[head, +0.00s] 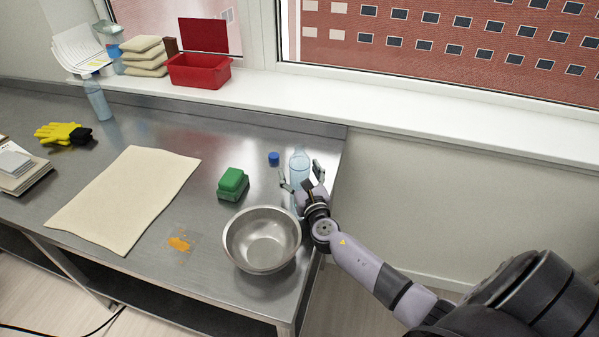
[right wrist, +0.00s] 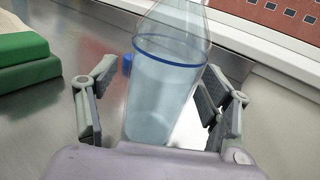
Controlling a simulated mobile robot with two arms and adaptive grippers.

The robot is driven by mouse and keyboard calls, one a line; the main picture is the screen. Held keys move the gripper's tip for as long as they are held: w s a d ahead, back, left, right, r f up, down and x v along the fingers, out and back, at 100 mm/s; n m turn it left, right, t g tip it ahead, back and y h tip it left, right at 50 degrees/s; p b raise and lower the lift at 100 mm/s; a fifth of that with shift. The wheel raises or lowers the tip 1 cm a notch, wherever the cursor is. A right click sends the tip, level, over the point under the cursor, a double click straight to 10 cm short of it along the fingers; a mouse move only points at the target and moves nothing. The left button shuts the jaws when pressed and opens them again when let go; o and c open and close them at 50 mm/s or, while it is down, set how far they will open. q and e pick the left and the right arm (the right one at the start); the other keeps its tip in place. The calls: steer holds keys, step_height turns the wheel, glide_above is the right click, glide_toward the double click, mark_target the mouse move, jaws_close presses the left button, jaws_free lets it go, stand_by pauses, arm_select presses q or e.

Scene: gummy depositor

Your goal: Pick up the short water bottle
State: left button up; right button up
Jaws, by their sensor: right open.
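A short clear water bottle (head: 299,160) with bluish water stands upright near the right end of the steel table. My right gripper (head: 301,178) is open, with one finger on each side of the bottle. In the right wrist view the bottle (right wrist: 165,85) stands between the spread fingers, with a visible gap to the left finger; the gap on the right side is narrow, and I cannot tell if it touches. My left gripper is not in view.
A steel bowl (head: 262,240) stands just left of my right arm. A green block (head: 233,184) and a blue cap (head: 274,158) are nearby. Another bottle (head: 97,100) stands far left, near yellow gloves (head: 58,132). A beige mat (head: 125,195) lies mid-table. The window sill (head: 400,105) runs behind.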

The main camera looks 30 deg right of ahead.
mark_target(300, 146)
steer(key=c, duration=0.9)
steer(key=shift+r, duration=0.1)
steer(key=c, duration=0.6)
steer(key=shift+r, duration=0.1)
step_height(300, 146, up, 10)
steer(key=p, duration=0.5)
step_height(300, 146, up, 10)
steer(key=shift+f+p, duration=0.1)
steer(key=shift+p, duration=0.5)
